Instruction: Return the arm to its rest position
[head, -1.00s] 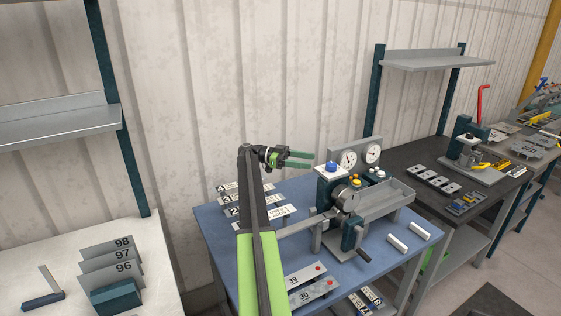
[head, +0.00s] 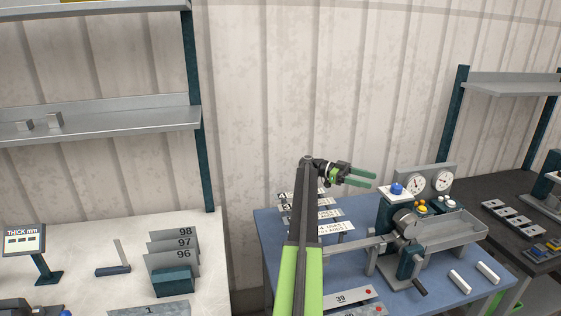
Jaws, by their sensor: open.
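My gripper (head: 368,178) is at the end of my raised arm, above the blue table (head: 275,240). Its two green fingers point right and are apart, with nothing between them. It is up and to the left of the panel bender (head: 405,228), a machine with a blue button, yellow buttons, two dials and a crank handle. The gripper looks clear of the machine, though the depth between them is hard to judge. My arm hides part of the blue table and of the numbered plates (head: 330,214) behind it.
A white table (head: 220,260) on the left holds plates 96 to 98 (head: 172,245) and a thickness display (head: 24,240). A grey shelf (head: 100,125) stands above it. Two white bars (head: 473,277) lie on the blue table. A dark table (head: 525,245) stands at right.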

